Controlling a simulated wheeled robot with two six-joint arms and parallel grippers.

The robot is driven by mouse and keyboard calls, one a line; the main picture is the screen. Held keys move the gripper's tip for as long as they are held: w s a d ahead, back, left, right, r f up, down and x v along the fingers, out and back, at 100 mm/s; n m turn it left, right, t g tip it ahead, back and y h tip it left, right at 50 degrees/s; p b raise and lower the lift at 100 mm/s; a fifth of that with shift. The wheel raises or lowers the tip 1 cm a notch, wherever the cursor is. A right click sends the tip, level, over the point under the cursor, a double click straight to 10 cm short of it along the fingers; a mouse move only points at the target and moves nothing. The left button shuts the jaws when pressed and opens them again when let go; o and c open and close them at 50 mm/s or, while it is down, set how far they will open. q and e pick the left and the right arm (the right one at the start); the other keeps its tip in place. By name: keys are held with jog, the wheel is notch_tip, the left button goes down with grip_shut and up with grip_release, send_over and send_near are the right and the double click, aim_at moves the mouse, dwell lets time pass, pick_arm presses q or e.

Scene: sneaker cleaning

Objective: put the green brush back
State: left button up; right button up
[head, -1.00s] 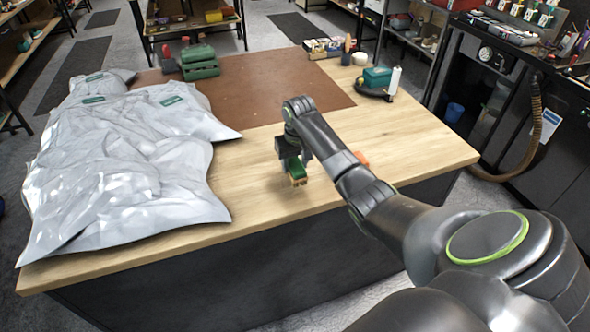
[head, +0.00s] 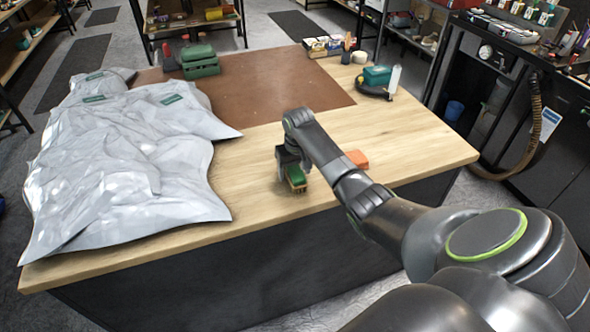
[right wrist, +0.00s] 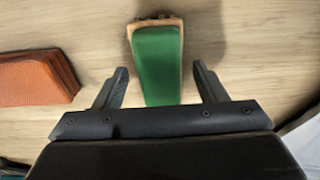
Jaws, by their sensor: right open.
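The green brush (head: 295,177) has a green top and a wooden body and rests on the bare wood of the workbench, near its front edge. In the right wrist view the brush (right wrist: 157,62) lies between and ahead of the fingers, with a gap on each side. My right gripper (right wrist: 160,85) is open and holds nothing. In the head view my right gripper (head: 286,165) is low over the brush and hides part of it. My left gripper is in no view.
An orange block (head: 357,158) lies right of the brush; it also shows in the right wrist view (right wrist: 38,78). Grey plastic bags (head: 125,165) cover the bench's left. A brown mat (head: 265,85), green box (head: 200,63) and teal box (head: 377,76) are farther back. Bare wood lies around the brush.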

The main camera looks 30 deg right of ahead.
aim_at(297, 172)
jog(key=shift+r, duration=0.1)
notch_tip(297, 172, up, 12)
jog(key=s+b, duration=0.1)
jog(key=b, duration=0.1)
jog(key=shift+s, duration=0.2)
jog(key=shift+a, duration=0.1)
